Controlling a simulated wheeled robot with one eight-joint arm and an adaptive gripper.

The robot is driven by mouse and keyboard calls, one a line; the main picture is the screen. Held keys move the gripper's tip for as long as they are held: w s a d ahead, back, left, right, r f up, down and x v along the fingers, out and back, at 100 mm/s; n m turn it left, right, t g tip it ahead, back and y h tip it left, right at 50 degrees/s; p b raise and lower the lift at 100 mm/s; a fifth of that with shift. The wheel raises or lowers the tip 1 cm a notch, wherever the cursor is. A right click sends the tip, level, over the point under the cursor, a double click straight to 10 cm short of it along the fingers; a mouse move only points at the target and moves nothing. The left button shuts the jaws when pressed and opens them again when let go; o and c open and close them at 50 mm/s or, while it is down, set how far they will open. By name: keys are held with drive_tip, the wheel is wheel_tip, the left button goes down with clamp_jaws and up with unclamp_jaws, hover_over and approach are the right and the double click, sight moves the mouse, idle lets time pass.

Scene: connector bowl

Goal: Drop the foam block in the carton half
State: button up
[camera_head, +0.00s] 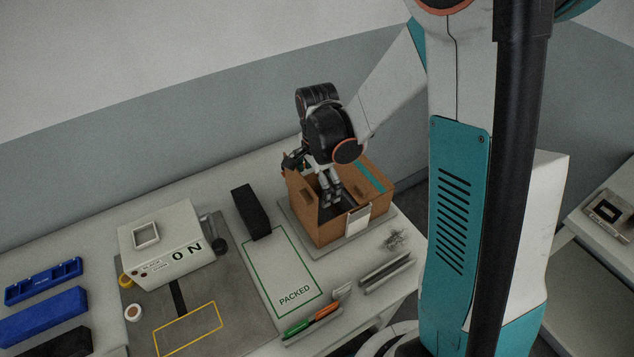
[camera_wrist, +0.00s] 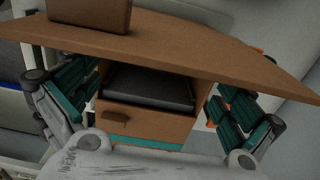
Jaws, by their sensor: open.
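The open brown carton (camera_head: 318,226) stands on a grey pad at the right of the table. My gripper (camera_head: 331,197) points down into its opening, with the fingers apart. In the wrist view my open gripper (camera_wrist: 150,108) has its teal-padded fingers at either side, with nothing held between them. A dark grey slab (camera_wrist: 150,88) lies inside the carton between brown cardboard walls; it looks like the foam block, but I cannot be sure. A brown cardboard panel (camera_wrist: 190,45) crosses the wrist view above it. My gripper and the walls hide part of the carton's inside.
A black block (camera_head: 250,211) stands left of the carton, behind the green-outlined PACKED area (camera_head: 282,268), which is clear. Orange and green pens (camera_head: 312,318) and a grey rail (camera_head: 386,271) lie near the front edge.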

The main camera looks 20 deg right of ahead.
wheel_tip(320, 180, up, 12)
idle(0.6)
idle(0.4)
drive_tip(key=s+d+f+n+t+b, duration=0.1)
drive_tip(key=s+f+n+t+b, duration=0.1)
drive_tip(key=s+n+t+b, duration=0.5)
drive_tip(key=s+n+b, duration=0.4)
drive_tip(key=s+n, duration=0.4)
drive_tip(key=shift+f+n, duration=0.4)
drive_tip(key=shift+s, duration=0.1)
idle(1.1)
